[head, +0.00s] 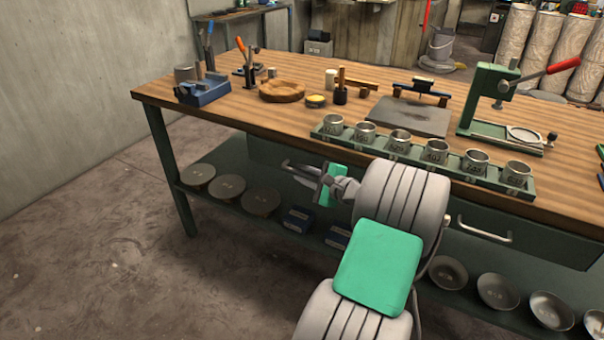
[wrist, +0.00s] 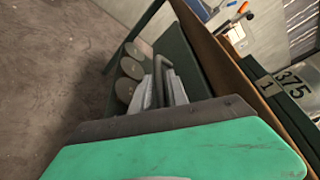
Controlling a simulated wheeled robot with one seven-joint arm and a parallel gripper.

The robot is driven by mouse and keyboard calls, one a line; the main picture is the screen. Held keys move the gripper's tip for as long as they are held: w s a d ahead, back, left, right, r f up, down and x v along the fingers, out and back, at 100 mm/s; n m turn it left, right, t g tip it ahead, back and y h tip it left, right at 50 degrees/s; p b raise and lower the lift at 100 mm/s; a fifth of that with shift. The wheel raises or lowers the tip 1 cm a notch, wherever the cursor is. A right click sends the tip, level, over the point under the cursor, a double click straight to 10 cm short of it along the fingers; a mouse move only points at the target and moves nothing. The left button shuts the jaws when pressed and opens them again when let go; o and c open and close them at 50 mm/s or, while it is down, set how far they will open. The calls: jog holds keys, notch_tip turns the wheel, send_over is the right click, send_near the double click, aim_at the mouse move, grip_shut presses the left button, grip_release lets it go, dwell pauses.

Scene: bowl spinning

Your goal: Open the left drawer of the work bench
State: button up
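The work bench (head: 230,68) has a wooden top and dark green drawer fronts. The left drawer (head: 268,156) is under the front edge, left of my arm, and looks closed. Its grey bar handle (head: 300,167) is partly hidden by my gripper (head: 312,176), which is at the handle. In the wrist view the handle (wrist: 165,68) runs between the two light grey fingers of my gripper (wrist: 160,88). The fingers stand apart, one on each side of the bar. I cannot tell whether either finger touches it.
A right drawer handle (head: 485,230) is right of my arm. A green rack (head: 345,142) of metal cups lines the bench's front edge. The lower shelf (head: 225,205) holds round discs, blue boxes and bowls. The floor (head: 110,240) at left is clear.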

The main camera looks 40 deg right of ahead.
jog(key=shift+x, duration=0.75)
jog(key=shift+d, duration=0.1)
jog(key=shift+c, duration=0.4)
grip_shut()
jog(key=shift+d, duration=0.2)
jog(key=shift+a, duration=0.15)
